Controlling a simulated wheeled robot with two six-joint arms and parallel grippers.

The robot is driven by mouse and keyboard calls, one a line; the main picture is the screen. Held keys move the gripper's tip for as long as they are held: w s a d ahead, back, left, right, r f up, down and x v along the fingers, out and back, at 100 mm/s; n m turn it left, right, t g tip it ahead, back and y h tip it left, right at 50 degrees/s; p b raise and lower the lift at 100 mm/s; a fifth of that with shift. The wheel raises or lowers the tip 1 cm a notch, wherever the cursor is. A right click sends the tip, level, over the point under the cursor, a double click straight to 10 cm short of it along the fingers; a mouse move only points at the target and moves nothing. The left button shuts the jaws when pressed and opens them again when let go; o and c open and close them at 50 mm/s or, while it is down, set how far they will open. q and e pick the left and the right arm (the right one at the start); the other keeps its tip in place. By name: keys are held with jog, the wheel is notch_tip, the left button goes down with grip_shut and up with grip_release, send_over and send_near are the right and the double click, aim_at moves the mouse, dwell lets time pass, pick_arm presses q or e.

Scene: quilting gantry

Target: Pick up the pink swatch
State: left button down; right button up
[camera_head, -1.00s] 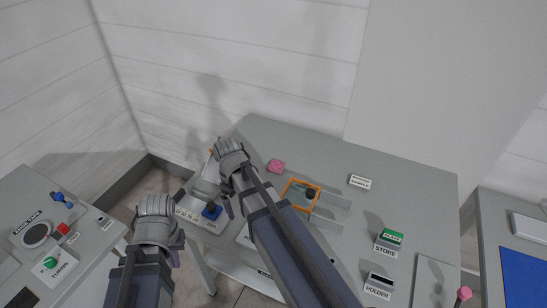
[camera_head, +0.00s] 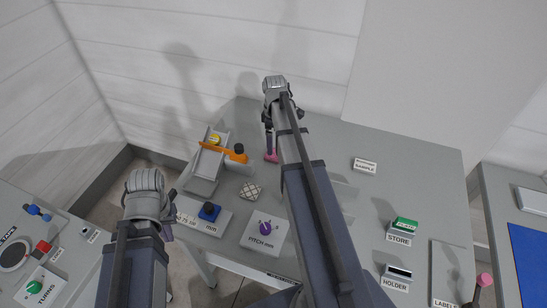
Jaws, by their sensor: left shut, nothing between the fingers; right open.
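The pink swatch (camera_head: 271,158) lies on the grey table, mostly hidden by my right gripper; only a small pink part shows. My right gripper (camera_head: 269,147) reaches down over it, open, with its fingers at or just above the swatch. I cannot tell whether they touch it. My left gripper (camera_head: 168,234) is shut and empty, low at the left, away from the swatch, in front of the table's left edge.
A pale patterned swatch (camera_head: 250,192) lies left of my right arm. A pitch dial box (camera_head: 265,232), a blue button (camera_head: 209,211), a green store block (camera_head: 403,225) and a holder (camera_head: 398,273) are nearby.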

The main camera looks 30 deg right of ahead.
aim_at(274, 153)
jog(key=shift+f, duration=0.45)
notch_tip(274, 153, down, 5)
jog(key=b, duration=0.5)
jog(key=shift+a+f, duration=0.1)
jog(key=shift+a, duration=0.05)
jog(key=shift+c, duration=0.2)
jog(key=c, duration=1.2)
